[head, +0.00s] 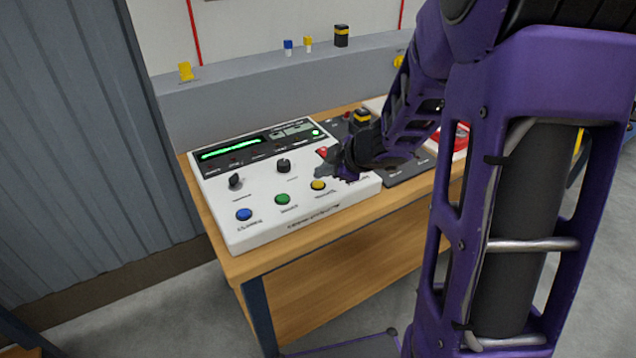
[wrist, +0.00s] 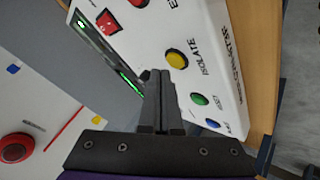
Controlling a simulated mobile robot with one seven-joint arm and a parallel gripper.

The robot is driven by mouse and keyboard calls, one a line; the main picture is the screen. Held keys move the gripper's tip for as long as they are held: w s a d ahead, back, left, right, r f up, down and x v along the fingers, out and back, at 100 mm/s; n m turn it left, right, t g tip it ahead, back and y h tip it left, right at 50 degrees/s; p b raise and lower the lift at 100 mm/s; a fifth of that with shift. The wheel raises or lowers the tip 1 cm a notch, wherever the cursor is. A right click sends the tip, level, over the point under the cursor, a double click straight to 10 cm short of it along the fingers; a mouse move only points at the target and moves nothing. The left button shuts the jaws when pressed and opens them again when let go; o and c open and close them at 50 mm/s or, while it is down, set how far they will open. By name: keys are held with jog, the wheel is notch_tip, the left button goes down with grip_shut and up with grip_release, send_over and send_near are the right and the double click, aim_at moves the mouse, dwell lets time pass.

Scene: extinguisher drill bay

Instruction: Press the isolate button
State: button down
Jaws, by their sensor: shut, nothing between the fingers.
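The isolate button is the round yellow button (wrist: 177,59) with the word ISOLATE printed beside it in the wrist view. My gripper (head: 322,171) is shut and empty, over the panel just behind the button. In the wrist view the closed fingertips of my gripper (wrist: 160,74) point at the panel beside the button's near left edge. I cannot tell how high they are above it.
A green button (head: 282,199) and a blue button (head: 244,214) stand left of the yellow one. Black knobs (head: 284,166) and a lit green display (head: 230,151) lie behind.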

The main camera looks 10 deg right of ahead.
jog(key=shift+f, duration=0.1)
dwell(0.6)
jog(key=shift+f, duration=0.35)
jog(key=shift+f+b, duration=0.4)
jog(key=shift+f, duration=0.05)
dwell(0.5)
jog(key=shift+r, duration=0.15)
jog(key=shift+r+p, duration=0.75)
jog(key=shift+p, duration=0.35)
notch_tip(320, 180, up, 3)
jog(key=p, duration=0.3)
jog(key=shift+r, duration=1)
